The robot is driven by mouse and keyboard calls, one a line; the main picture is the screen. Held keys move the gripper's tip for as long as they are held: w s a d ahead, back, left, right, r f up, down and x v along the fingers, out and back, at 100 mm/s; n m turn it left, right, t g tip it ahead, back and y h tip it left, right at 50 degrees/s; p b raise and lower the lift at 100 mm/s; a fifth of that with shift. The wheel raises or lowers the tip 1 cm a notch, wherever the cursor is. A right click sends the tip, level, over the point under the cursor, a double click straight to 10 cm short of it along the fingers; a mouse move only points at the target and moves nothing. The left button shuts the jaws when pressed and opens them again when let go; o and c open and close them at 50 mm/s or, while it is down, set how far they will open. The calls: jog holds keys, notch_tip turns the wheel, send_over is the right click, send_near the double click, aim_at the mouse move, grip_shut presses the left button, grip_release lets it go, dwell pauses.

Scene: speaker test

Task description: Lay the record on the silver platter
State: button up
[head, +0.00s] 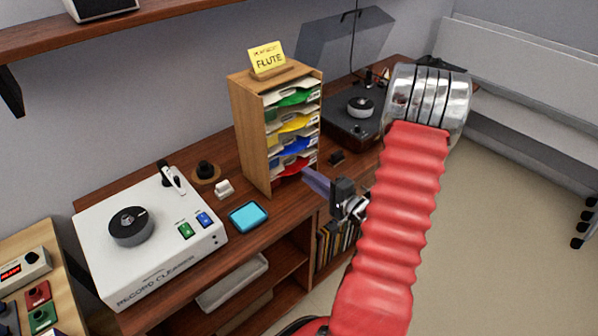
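My gripper (318,183) is in front of the wooden sleeve rack (252,130), at the end of my red arm. A bluish-purple strip shows at its tip; I cannot tell whether it is a finger or a held thing, nor whether the jaws are open. The rack holds several sleeves with green, yellow, blue and red marks. No loose record shows clearly. A dark turntable (345,126) stands behind the rack to the right, with a small round grey platter or hub (360,106) on it. Its lid is raised, and my arm hides its right side.
A white record cleaner (165,262) with a dark round piece (131,227) stands at the left. A yellow "FLUTE" card (267,58) stands on the rack.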

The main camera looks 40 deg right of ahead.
jog(key=shift+w+f, duration=0.15)
jog(key=shift+w, duration=1.8)
jog(key=shift+a, duration=0.1)
grip_shut()
jog(key=shift+s+f, duration=0.1)
jog(key=shift+f, duration=0.05)
jog(key=shift+s, duration=0.1)
jog(key=shift+s+r, duration=0.15)
jog(key=shift+s, duration=1.55)
jog(key=shift+s+r, duration=0.15)
jog(key=shift+s, duration=1.55)
jog(key=s, duration=1.1)
jog(key=shift+s+d, duration=0.2)
jog(key=shift+d, duration=0.05)
jog(key=shift+r, duration=0.1)
